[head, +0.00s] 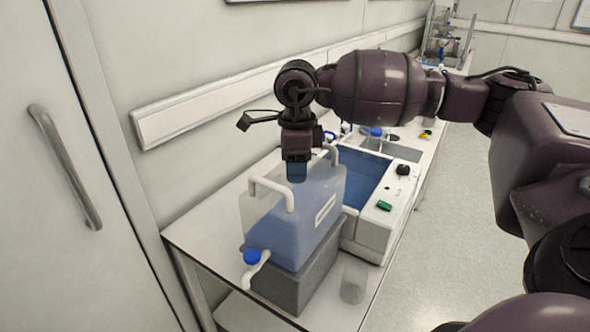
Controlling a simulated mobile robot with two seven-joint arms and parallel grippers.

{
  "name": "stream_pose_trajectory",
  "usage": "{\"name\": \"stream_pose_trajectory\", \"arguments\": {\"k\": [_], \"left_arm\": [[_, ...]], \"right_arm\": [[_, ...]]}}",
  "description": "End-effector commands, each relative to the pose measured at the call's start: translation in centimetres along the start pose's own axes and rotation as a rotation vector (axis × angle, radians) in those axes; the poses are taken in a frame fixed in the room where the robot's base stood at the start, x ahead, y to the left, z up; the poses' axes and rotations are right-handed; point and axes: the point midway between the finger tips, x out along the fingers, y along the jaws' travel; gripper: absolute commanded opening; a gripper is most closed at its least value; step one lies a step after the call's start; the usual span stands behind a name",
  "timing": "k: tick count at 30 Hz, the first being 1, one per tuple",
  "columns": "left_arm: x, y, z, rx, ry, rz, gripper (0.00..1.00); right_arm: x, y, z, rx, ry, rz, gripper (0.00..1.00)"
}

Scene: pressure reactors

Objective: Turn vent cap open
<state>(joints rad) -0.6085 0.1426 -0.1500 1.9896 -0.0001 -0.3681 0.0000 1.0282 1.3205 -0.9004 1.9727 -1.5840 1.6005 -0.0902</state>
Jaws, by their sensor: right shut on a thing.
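A translucent carboy (293,228) with blue liquid and white handles stands on a grey block on the bench. My right gripper (297,172) points straight down at the top of the carboy, between the two handles. It is shut on the vent cap, which is mostly hidden by the fingers. How far the cap is turned does not show. A spigot with a blue knob (252,257) sticks out low on the carboy's front. My left gripper is not in view.
The grey block (292,270) lifts the carboy off the bench (205,235). A clear beaker (353,282) stands below the spigot side, to the right. A white water bath (372,225) with blue water sits behind and to the right. A wall rail runs along the left.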

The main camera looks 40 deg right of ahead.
Motion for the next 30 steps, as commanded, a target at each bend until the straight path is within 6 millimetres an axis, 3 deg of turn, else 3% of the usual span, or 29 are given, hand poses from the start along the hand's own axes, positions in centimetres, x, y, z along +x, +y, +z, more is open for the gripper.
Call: {"name": "stream_pose_trajectory", "arguments": {"k": [12, 20, 30], "left_arm": [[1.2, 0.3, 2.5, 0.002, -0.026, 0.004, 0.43], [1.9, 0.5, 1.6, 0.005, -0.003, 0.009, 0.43], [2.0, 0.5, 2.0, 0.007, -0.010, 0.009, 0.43]], "right_arm": [[0.3, 0.0, 0.0, -0.378, 0.000, 0.002, 0.20], [0.2, 0.0, 0.0, -0.550, 0.001, 0.002, 0.20], [0.0, 0.0, 0.0, -0.653, 0.000, -0.001, 0.20]]}}
